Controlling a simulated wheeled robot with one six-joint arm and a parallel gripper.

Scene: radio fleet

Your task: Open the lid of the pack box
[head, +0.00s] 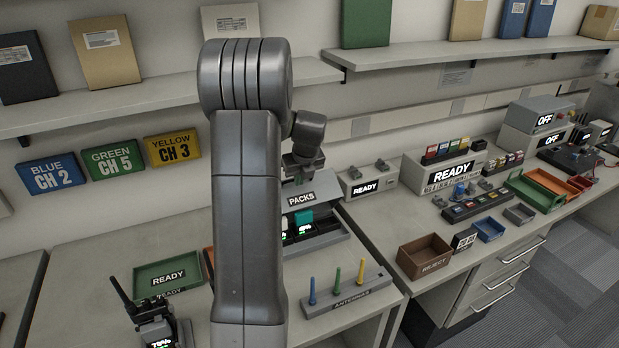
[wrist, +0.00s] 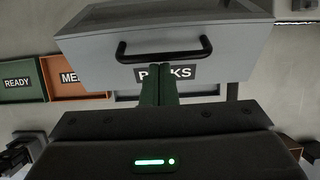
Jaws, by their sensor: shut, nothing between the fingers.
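The pack box is grey, with a PACKS label (head: 301,198), and stands on the bench just right of my arm in the head view. Its grey lid (head: 325,184) looks tilted up, and packs (head: 304,218) with green lights show beneath it. In the wrist view the lid (wrist: 235,25) fills the top, with a black bar handle (wrist: 190,54) across it. My gripper (wrist: 160,68) is shut and empty; its green fingertips are close to the handle and cover part of the label. Whether they touch the handle I cannot tell. In the head view my gripper (head: 299,180) is over the lid, partly hidden.
A stand of coloured antennas (head: 338,288) is in front of the box. A green READY tray (head: 168,274) and a radio (head: 155,325) are to the left. A READY device (head: 368,184) stands behind at right. A shelf (head: 440,57) runs above.

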